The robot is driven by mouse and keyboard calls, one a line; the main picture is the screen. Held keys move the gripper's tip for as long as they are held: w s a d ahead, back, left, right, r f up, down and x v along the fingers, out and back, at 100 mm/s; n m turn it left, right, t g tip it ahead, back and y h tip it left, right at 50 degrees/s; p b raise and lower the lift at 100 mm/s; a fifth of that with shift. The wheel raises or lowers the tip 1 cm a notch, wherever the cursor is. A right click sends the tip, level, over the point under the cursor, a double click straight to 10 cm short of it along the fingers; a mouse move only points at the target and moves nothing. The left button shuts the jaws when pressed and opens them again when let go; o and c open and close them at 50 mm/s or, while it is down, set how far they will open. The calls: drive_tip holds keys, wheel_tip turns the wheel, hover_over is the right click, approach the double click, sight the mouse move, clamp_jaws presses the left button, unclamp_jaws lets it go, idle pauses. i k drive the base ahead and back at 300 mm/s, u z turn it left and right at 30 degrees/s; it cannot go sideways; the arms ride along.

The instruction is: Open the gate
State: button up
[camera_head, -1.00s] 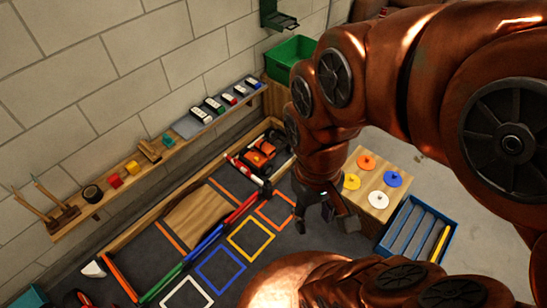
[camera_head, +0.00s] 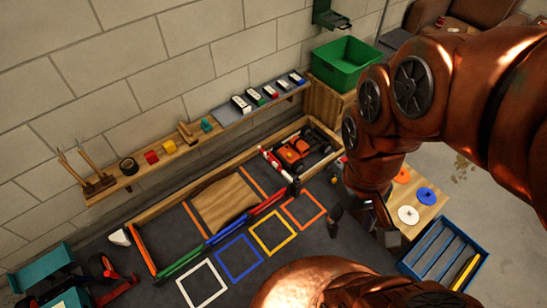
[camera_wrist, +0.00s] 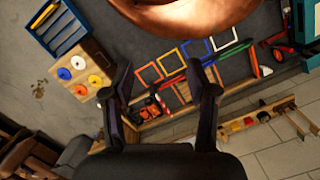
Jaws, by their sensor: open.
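A red and white striped bar (camera_head: 274,164), which looks like the gate, lies across the near left side of the bay that holds an orange racecar (camera_head: 292,150). It appears lowered, with its right end by a dark post (camera_head: 295,186). The car also shows in the wrist view (camera_wrist: 153,107), between my fingers in the picture; the bar is too small to tell there. My gripper (camera_head: 362,227) is open and empty. It hangs right of and nearer than the bar, apart from it, in front of the wooden disc box. Both fingers show in the wrist view (camera_wrist: 160,72).
A wooden box (camera_head: 428,208) with coloured discs and a blue slotted tray (camera_head: 445,252) stand at right. Coloured floor squares (camera_head: 240,257) and a wooden ramp (camera_head: 225,205) lie left. A wall shelf (camera_head: 140,172) and green bin (camera_head: 346,64) are behind.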

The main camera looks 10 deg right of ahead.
sight(270, 157)
drive_tip(key=u, duration=0.15)
drive_tip(key=i, duration=0.85)
drive_tip(key=u, duration=0.7)
drive_tip(key=i, duration=0.5)
drive_tip(key=u, duration=0.15)
